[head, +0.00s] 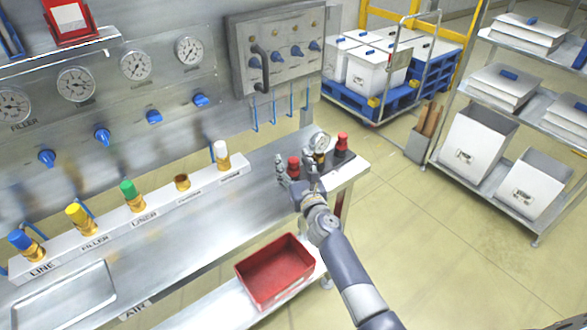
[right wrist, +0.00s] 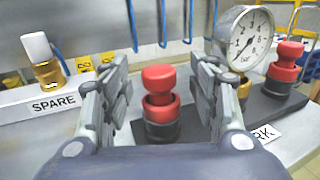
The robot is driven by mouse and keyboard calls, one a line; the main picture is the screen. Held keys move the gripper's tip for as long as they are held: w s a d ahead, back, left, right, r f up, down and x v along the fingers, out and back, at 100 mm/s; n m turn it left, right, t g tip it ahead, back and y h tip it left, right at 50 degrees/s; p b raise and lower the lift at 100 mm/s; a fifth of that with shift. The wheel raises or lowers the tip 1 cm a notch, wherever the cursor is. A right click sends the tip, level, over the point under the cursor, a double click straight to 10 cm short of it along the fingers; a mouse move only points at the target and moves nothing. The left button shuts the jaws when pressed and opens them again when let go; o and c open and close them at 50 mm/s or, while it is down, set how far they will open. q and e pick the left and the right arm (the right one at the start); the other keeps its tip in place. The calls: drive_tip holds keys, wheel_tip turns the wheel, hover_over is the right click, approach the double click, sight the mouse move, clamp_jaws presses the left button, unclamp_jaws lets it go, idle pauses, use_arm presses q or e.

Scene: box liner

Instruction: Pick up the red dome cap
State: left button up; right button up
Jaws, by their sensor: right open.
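A red dome cap (right wrist: 160,84) shows in the right wrist view, above a narrower red part and a red collar on a dark base (right wrist: 160,130). It also shows in the head view (head: 293,163) near the bench's right end. A second, similar red cap (right wrist: 290,52) stands further right, past the gauge; it shows in the head view too (head: 342,139). My right gripper (right wrist: 160,95) is open, with one finger on either side of the nearer cap in the picture. Gaps show at both sides; I cannot tell the depth between fingertips and cap. My left gripper is not in view.
A round pressure gauge (right wrist: 243,38) stands close behind the right finger. A white-capped brass fitting (right wrist: 42,62) sits on the SPARE rail at left. A red tray (head: 275,270) lies below the bench front. A steel panel (head: 280,50) rises behind.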

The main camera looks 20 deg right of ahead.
drive_tip(key=c, duration=1)
